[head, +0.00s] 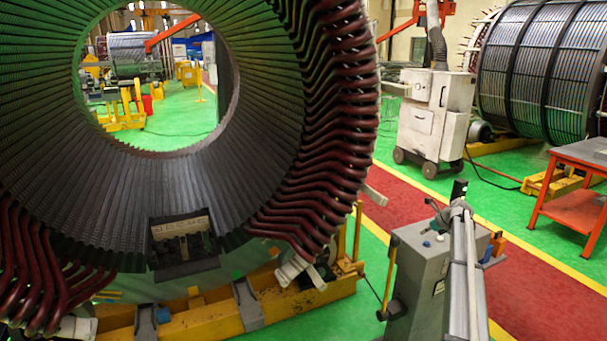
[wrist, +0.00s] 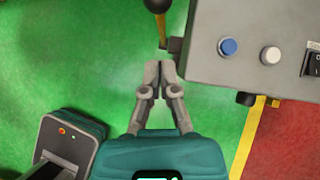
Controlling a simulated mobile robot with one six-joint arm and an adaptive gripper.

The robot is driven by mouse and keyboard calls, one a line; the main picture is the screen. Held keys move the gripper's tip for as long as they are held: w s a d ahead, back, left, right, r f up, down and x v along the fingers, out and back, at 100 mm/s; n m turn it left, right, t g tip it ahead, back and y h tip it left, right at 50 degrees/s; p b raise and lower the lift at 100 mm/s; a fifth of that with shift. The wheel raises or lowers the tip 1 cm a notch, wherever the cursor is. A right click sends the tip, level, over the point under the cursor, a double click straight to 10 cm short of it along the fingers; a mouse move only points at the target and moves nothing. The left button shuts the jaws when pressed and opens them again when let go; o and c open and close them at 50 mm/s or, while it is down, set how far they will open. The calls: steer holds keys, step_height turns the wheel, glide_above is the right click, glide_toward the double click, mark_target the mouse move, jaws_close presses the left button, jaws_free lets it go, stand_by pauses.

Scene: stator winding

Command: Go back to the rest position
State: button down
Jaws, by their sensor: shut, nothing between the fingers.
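In the wrist view my gripper (wrist: 159,66) is shut and empty, its two grey fingertips together over the green floor. The grey control box (wrist: 243,75) is just right of the fingertips. A lever with a dark knob (wrist: 157,5) is just beyond the tips at the top edge; I cannot tell whether they touch it. In the head view the control box (head: 420,285) stands at the lower right, with the lever (head: 390,270) on its left side.
The box top has a blue button (wrist: 228,46) and a white button (wrist: 270,55). A large stator (head: 190,190) with dark red coils fills the head view's left side. A white cabinet (head: 435,115) and a red table (head: 575,185) stand farther back. The red walkway (head: 535,285) is clear.

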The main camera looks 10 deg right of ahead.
steer(key=s+a+f+n+g, duration=0.1)
steer(key=s+a+n, duration=0.4)
steer(key=a, duration=0.5)
steer(key=s+a+f+n+g, duration=0.1)
steer(key=s+a+n+g, duration=0.1)
steer(key=s+a+n, duration=0.5)
steer(key=s+a+f+n+g, duration=0.1)
steer(key=s+a+n, duration=0.2)
steer(key=a, duration=0.9)
steer(key=s+a+n+g+h, duration=0.1)
steer(key=s+a+n, duration=0.6)
steer(key=s, duration=0.5)
steer(key=s+a+f+n+g+h, duration=0.1)
steer(key=s+a+n+h, duration=0.1)
steer(key=s+a+n, duration=0.6)
steer(key=s+a, duration=0.1)
steer(key=s, duration=0.3)
steer(key=shift+a+n+g+h, duration=0.2)
steer(key=shift+n+g+h, duration=0.1)
steer(key=shift+g, duration=0.1)
steer(key=shift+w, duration=0.1)
